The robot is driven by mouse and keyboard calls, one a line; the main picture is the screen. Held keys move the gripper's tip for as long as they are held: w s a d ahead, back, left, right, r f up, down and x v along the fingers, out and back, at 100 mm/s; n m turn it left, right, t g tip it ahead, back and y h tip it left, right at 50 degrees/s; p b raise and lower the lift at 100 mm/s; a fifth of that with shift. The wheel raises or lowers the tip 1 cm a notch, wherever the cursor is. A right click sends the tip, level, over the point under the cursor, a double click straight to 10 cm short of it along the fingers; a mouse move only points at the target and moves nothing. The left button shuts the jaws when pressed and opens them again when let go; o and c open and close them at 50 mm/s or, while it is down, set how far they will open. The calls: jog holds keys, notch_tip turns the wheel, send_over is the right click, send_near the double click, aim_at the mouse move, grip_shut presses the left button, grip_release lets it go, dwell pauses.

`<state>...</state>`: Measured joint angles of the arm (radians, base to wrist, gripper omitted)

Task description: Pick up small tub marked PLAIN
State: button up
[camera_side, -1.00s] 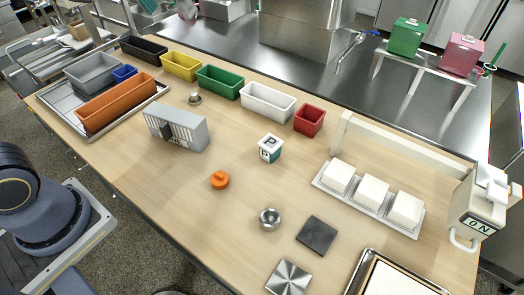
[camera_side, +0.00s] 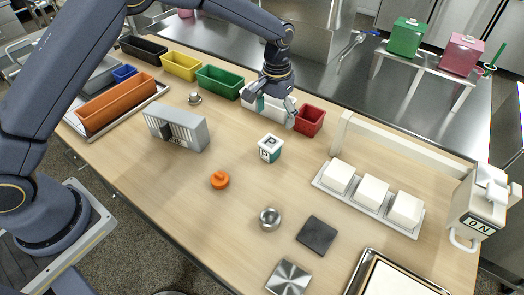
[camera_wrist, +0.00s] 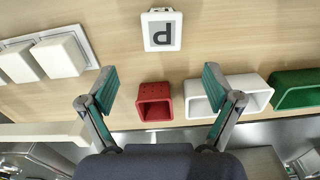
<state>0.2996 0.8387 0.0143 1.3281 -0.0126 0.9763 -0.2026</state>
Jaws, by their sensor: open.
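The small tub (camera_side: 270,148) is white with a dark green label on its side and a letter P on its lid. It stands upright on the wooden table, in front of the red bin. In the wrist view the tub (camera_wrist: 161,30) shows from above near the top, its P upside down. Its full marking cannot be read. My gripper (camera_side: 274,112) is above the white bin, behind the tub and apart from it. In the wrist view my gripper (camera_wrist: 161,85) has its two green-padded fingers spread wide, with nothing held between them.
The red bin (camera_side: 309,121) and white bin (camera_side: 262,110) stand close to my gripper. A tray (camera_side: 365,204) with white blocks lies right of the tub. Table around the tub is clear.

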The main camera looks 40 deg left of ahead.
aim_at(271, 142)
notch_tip(271, 142, down, 5)
jog(key=shift+f, duration=0.1)
jog(key=f, duration=0.2)
jog(key=s+f, duration=0.1)
jog(key=f, duration=0.1)
jog(key=shift+a+f, duration=0.15)
jog(key=shift+a, duration=0.05)
jog(key=shift+w+f, duration=0.1)
jog(key=shift+f, duration=0.35)
jog(key=c, duration=1.4)
